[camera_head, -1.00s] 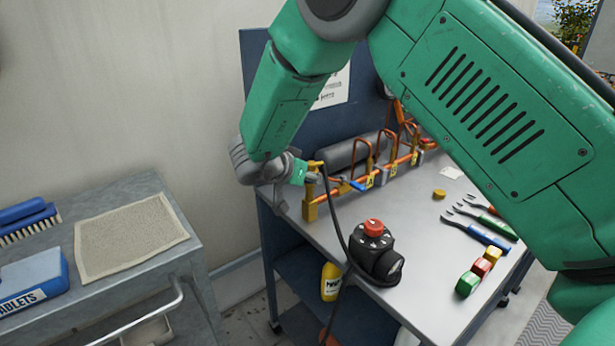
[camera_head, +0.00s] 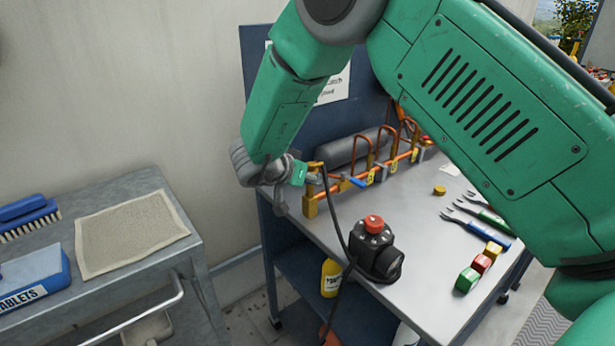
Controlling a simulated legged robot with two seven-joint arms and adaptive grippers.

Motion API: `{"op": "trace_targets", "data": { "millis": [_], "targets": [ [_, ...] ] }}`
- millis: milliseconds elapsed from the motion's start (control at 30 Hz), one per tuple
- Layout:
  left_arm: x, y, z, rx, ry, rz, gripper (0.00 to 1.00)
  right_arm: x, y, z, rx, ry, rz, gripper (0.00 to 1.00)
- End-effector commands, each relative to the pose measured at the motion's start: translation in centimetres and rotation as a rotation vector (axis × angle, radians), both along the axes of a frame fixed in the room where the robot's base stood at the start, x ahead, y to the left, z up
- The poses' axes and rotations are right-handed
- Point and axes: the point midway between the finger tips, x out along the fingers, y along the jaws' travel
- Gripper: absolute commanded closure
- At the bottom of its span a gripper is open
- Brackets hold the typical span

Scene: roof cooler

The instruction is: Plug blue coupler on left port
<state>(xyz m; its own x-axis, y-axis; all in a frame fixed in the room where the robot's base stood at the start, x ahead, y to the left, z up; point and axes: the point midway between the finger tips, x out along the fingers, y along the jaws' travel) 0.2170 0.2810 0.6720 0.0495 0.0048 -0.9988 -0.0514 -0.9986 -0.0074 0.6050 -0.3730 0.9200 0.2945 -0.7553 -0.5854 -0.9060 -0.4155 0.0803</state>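An orange pipe manifold (camera_head: 398,163) with brass fittings stands along the back of the metal workbench. Its left end has a yellow-brass fitting (camera_head: 310,206). My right arm comes in from the right, and its gripper (camera_head: 302,180) is at this left end. A black hose (camera_head: 338,228) rises to a point just right of the gripper. A small blue part (camera_head: 357,182) sits right of the gripper, in front of the manifold; I cannot tell if it is the coupler or a handle. The fingers and any coupler between them are too small and partly hidden. My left gripper is not in view.
A black device with a red knob (camera_head: 374,224) stands on the bench (camera_head: 425,270) below the gripper. Wrenches (camera_head: 475,234) and colored blocks (camera_head: 480,264) lie at right. A grey cart with a mat (camera_head: 135,232) stands at left, separated by a gap.

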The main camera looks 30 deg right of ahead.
Motion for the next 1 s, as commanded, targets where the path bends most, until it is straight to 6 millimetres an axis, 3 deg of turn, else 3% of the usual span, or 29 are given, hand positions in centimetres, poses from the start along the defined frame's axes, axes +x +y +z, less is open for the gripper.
{"op": "trace_targets", "data": {
  "millis": [733, 767, 800, 1000],
  "targets": [
    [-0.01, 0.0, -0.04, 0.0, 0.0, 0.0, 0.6, -0.05, -0.17, -1.05, 0.0, 0.005, -0.002, 1.0],
    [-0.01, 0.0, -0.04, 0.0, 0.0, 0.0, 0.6, -0.06, -0.18, -1.07, 0.0, 0.005, -0.002, 0.57],
    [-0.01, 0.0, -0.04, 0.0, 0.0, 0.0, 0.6, -0.05, -0.2, -1.08, 0.001, 0.006, -0.002, 0.43],
    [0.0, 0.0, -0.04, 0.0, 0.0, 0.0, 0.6, -0.06, -0.12, -0.93, 0.0, 0.003, -0.001, 0.43]
  ]
}}
